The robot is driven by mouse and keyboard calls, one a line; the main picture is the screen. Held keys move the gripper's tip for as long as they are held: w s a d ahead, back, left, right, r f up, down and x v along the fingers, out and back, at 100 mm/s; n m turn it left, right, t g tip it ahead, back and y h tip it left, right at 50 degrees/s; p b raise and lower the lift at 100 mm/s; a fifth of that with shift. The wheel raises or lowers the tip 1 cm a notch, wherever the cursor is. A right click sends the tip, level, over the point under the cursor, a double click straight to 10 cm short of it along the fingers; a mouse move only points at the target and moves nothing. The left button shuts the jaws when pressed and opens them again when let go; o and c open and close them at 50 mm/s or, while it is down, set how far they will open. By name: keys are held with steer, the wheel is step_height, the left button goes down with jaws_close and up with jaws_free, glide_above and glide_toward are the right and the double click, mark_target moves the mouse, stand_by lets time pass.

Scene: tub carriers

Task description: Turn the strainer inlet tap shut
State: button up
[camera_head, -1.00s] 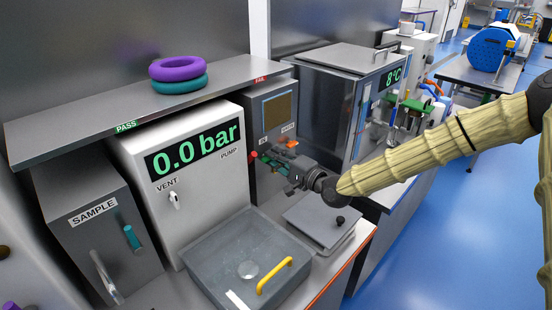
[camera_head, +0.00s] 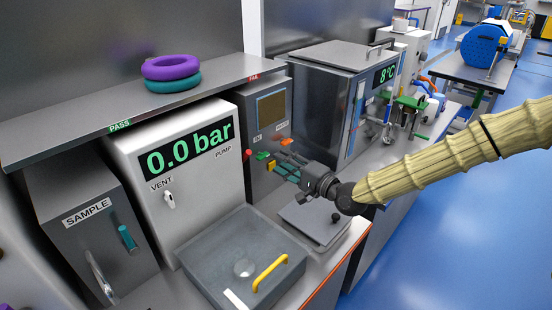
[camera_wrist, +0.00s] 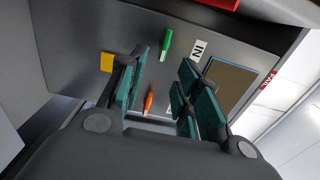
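The grey strainer box (camera_head: 249,110) stands behind the bench, with a display panel on its front. A green tap lever (camera_head: 262,156) sits by the IN label; the wrist view shows this green lever (camera_wrist: 166,44) beside IN. An orange lever (camera_head: 286,141) is by a second label; it also shows in the wrist view (camera_wrist: 148,102), between my fingers in the picture. A yellow part (camera_head: 271,164) is lower on the front. My gripper (camera_head: 282,166) is in front of the box, its teal-padded fingers (camera_wrist: 162,82) spread and empty. It appears apart from both levers.
A red knob (camera_head: 249,154) is left of the green lever. A shelf (camera_head: 60,130) holds two rings.

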steer(key=v, duration=0.6)
steer(key=shift+d, duration=0.2)
steer(key=shift+s, duration=0.15)
